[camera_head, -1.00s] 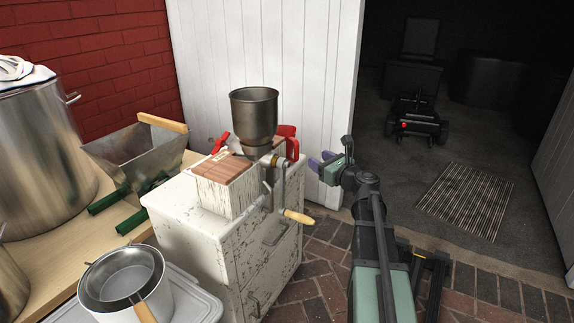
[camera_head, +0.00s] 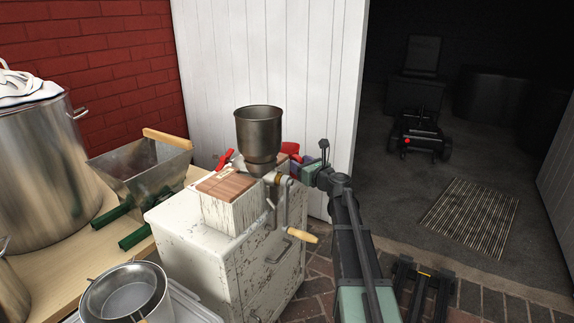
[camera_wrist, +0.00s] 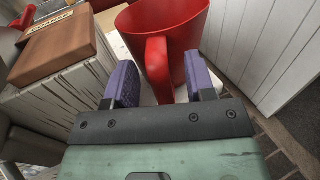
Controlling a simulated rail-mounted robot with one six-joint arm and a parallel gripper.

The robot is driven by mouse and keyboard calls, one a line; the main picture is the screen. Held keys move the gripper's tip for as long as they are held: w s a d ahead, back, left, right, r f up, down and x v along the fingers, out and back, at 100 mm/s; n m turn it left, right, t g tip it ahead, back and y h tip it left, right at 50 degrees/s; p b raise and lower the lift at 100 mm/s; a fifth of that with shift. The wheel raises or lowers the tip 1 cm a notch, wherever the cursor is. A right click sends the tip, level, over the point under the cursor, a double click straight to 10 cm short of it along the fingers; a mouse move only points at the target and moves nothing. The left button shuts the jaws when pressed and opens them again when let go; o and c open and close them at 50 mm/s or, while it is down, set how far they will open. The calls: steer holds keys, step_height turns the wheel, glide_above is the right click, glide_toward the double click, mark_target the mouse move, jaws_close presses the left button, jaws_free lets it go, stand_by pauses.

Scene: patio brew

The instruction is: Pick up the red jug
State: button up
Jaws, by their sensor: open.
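The red jug (camera_wrist: 180,30) stands upright on the white cabinet, large at the top middle of the wrist view. Its handle (camera_wrist: 158,68) faces my gripper (camera_wrist: 162,88). The two purple fingers are apart, one on each side of the handle's lower part, with nothing clamped between them. In the head view only a small red part of the jug (camera_head: 291,149) shows behind the metal grinder hopper (camera_head: 259,135). My gripper (camera_head: 300,168) there is at the cabinet's far right corner, partly hidden by the grinder.
The grinder's wooden box (camera_head: 228,198) stands on the worn white cabinet (camera_head: 190,240), with its crank (camera_head: 283,205) sticking out to the right. A white panelled door (camera_head: 270,60) is close behind the jug.

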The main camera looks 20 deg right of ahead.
steer(key=shift+w, duration=0.1)
jaws_close()
stand_by(0.3)
step_height(320, 180, up, 20)
steer(key=p, duration=2)
